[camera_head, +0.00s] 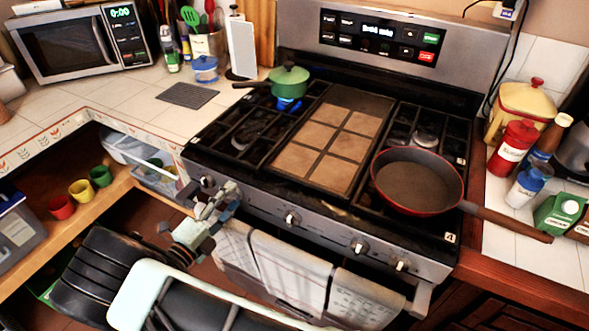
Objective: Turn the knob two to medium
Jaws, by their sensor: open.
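The stove front (330,242) carries a row of knobs. My gripper (222,197) is open and empty in front of the stove's left end, close to the leftmost knob. I cannot tell whether it touches the panel.
A red pan (417,184) sits on the right burners, its handle over the right counter. A green lidded pot (289,81) is on the back left burner. Towels (290,270) hang below the knobs. An open drawer area with cups (81,190) lies to the left.

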